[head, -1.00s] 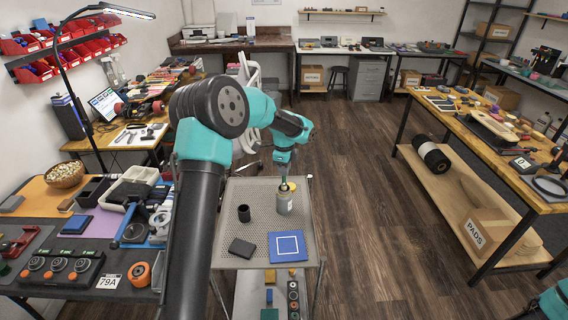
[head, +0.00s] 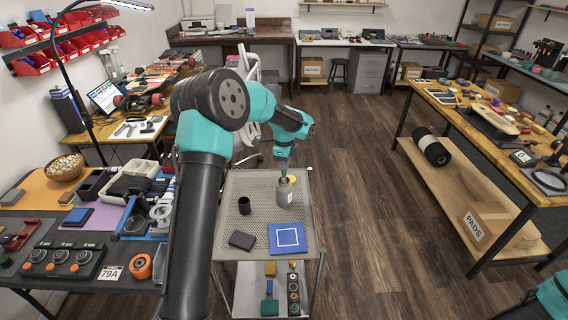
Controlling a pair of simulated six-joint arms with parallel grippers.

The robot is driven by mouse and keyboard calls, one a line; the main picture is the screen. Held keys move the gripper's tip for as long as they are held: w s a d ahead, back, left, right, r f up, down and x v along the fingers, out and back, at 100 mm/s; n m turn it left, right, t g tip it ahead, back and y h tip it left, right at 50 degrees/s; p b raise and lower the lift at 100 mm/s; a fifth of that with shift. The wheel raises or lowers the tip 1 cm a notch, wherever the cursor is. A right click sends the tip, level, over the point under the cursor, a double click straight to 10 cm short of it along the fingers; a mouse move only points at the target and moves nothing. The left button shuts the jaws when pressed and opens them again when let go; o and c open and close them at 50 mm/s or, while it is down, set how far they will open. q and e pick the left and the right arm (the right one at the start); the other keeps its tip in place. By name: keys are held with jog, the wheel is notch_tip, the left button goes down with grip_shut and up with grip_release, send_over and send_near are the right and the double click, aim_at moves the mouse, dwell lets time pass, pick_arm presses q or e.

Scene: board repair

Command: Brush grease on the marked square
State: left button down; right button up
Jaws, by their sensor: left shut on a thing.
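The marked square (head: 287,237) is a white outline on a blue plate that lies on the perforated top of a small metal cart. A grey can (head: 284,196) with a pale label stands on the cart behind the plate. My left gripper (head: 284,175) points down at the can's mouth. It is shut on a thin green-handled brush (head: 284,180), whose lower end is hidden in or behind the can. My right arm shows only as a sliver at the lower right corner; its gripper is out of view.
A black cup (head: 244,205) and a dark flat block (head: 242,240) sit on the cart top (head: 262,218). The cart's lower shelf holds small parts. A cluttered bench (head: 75,222) is at left, and a wooden workbench (head: 505,150) at right. The floor between is clear.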

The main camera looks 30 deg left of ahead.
pick_arm(q)
jog(key=shift+f, duration=0.6)
dwell(1.6)
jog(key=shift+r, duration=3.6)
jog(key=shift+f, duration=0.1)
jog(key=d+f+n, duration=0.7)
jog(key=d+f, duration=0.4)
jog(key=d, duration=0.5)
jog(key=d+f+n, duration=0.8)
jog(key=d+f, duration=0.4)
jog(key=d, duration=0.5)
jog(key=shift+d+f, duration=0.15)
jog(key=shift+d, duration=0.15)
